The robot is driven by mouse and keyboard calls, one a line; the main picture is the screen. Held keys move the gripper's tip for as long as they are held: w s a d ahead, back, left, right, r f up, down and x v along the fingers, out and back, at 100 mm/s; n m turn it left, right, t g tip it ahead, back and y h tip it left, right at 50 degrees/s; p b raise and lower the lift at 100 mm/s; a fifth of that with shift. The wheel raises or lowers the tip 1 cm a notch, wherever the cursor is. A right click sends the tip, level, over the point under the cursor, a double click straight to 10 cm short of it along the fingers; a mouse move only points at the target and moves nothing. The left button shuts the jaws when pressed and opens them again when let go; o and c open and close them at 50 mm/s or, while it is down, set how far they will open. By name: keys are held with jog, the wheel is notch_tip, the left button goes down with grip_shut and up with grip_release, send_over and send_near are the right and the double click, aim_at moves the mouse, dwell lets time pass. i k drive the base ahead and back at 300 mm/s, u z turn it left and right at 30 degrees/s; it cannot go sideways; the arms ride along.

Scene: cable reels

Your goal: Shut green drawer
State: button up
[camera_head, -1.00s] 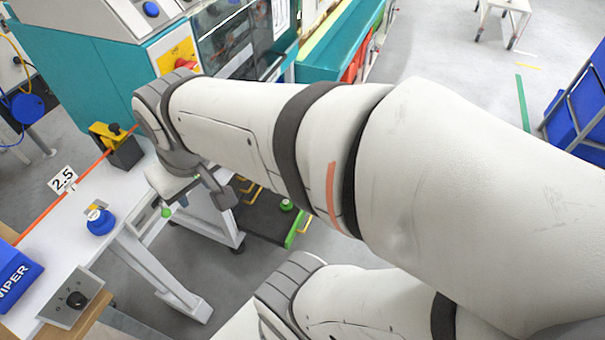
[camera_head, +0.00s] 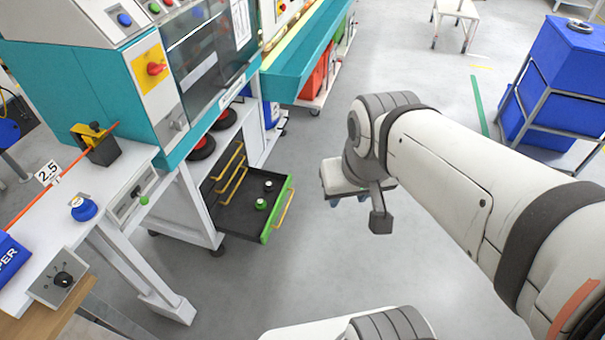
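The green drawer (camera_head: 266,231) stands pulled out from the low white cabinet under the teal machine. Its front panel is green with a yellow bar handle (camera_head: 284,209), and its dark tray holds small round pieces with green and pale parts. My gripper (camera_head: 362,201) hangs to the right of the drawer front, apart from it, over the grey floor. Its fingers are mostly hidden behind its own body, with only small blue-grey tips showing below, so its opening cannot be made out.
Other drawers with yellow handles (camera_head: 231,180) sit closed beside the green one. The white bench (camera_head: 90,215) is at the left. A blue bin on a frame (camera_head: 560,80) stands at the right. The floor in front of the drawer is clear.

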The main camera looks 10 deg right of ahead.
aim_at(240, 218)
jog(key=u, duration=0.25)
jog(key=i, duration=0.6)
jog(key=z, duration=2.75)
jog(key=k, duration=0.95)
jog(key=u, duration=1.55)
jog(key=i, duration=0.7)
jog(key=u, duration=0.05)
